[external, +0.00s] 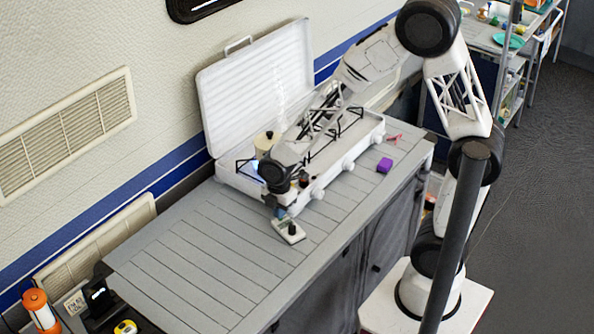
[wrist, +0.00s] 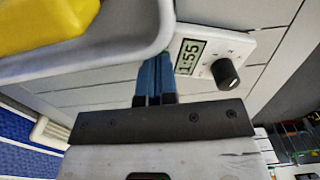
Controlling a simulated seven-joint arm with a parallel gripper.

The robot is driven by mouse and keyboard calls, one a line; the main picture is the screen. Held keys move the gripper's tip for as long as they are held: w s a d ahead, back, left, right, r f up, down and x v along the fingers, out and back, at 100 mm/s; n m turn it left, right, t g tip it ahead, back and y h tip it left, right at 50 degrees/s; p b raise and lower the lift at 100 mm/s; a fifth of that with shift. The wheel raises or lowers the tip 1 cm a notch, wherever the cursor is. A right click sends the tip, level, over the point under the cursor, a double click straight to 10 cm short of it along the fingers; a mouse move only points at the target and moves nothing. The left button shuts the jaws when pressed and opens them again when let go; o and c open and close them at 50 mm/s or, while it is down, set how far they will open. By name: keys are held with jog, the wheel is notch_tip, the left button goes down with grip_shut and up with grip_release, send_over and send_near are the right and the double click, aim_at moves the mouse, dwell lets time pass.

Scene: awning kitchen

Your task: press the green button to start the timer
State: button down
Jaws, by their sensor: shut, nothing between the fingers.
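The timer (external: 289,231) is a small white device with a black knob, lying on the grey slatted counter in front of the stove. In the wrist view the timer (wrist: 238,48) shows a display reading 1:55 and the black knob. My gripper (external: 278,208) points down just behind the timer in the external view. In the wrist view its blue fingers (wrist: 155,72) are shut together and empty, just left of the display. Whether they touch the timer I cannot tell.
A white stove (external: 330,175) with raised lid (external: 255,80) stands behind; my arm passes over it. A cream pot (external: 265,143) is on it. A grey rim (wrist: 110,62) and yellow item (wrist: 45,22) crowd the wrist view.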

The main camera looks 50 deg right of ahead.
notch_tip(320, 180, up, 13)
jog(key=shift+w, duration=0.25)
dwell(0.8)
jog(key=s+d+r+m+t, duration=0.1)
jog(key=s+d+r+m, duration=0.5)
jog(key=s+m, duration=0.3)
jog(key=s+d+r+m+t, duration=0.1)
jog(key=s+d+r+m, duration=0.4)
jog(key=s+r+m, duration=0.2)
jog(key=s+m, duration=0.2)
jog(key=s, duration=0.1)
jog(key=shift+d+t, duration=0.3)
jog(key=shift+d, duration=0.1)
